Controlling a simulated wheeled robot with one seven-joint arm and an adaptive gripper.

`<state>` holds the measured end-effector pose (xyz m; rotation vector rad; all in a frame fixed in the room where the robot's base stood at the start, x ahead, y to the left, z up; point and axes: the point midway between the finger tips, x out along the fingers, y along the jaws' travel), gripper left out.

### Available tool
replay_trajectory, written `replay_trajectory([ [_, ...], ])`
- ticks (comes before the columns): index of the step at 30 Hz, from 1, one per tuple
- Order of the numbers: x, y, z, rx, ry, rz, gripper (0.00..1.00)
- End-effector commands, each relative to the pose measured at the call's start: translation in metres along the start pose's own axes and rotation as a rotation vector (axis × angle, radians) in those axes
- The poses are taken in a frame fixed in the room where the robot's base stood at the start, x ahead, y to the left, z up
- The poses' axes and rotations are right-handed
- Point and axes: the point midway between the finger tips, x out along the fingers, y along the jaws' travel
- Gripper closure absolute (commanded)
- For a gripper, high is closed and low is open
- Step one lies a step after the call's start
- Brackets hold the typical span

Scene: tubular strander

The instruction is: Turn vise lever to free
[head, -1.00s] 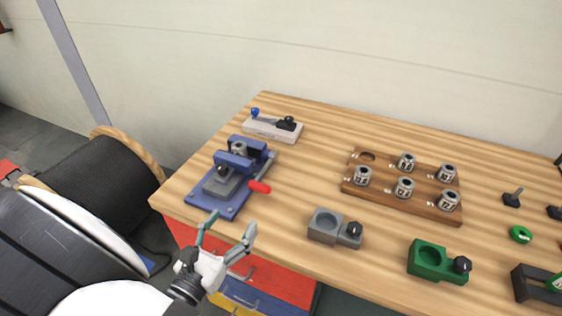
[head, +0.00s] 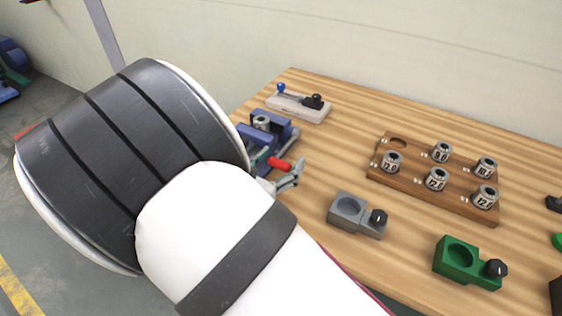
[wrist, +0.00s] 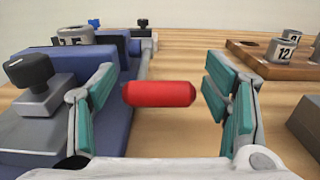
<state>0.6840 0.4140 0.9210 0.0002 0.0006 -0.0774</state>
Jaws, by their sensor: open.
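The blue vise (head: 285,131) stands at the left end of the wooden bench, partly hidden behind my arm in the head view. A grey die sits between its jaws. Its lever has a red grip (head: 279,164), which also shows in the wrist view (wrist: 159,94), lying crosswise. My gripper (head: 296,177) is at the vise's right side, close to the red grip. In the wrist view my gripper (wrist: 166,100) is open, with one teal-padded finger on each side of the red grip. Gaps show between the grip and both fingers.
A dark knob on a grey block (wrist: 34,86) is left of the left finger. A wooden rack (head: 433,190) with numbered dies lies to the right. A grey holder (head: 350,211) and a green holder (head: 456,257) stand near the front edge. A clamp with a blue knob (head: 298,104) stands behind the vise.

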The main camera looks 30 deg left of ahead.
Motion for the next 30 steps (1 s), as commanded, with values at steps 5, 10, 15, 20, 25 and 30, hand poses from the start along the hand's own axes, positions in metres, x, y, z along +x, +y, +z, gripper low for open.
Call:
replay_trajectory([
  [5, 0.001, 0.0, 0.0, 0.0, 0.0, 0.0, 0.3],
  [10, 0.001, 0.0, 0.0, 0.0, 0.0, -0.001, 0.53],
  [15, 0.001, 0.0, 0.0, 0.0, 0.0, -0.001, 0.91],
  [20, 0.001, 0.0, 0.001, 0.0, 0.002, -0.001, 1.0],
  [25, 0.001, -0.001, 0.007, 0.002, 0.032, -0.003, 1.0],
  [30, 0.002, -0.001, 0.019, 0.004, 0.114, -0.005, 1.0],
])
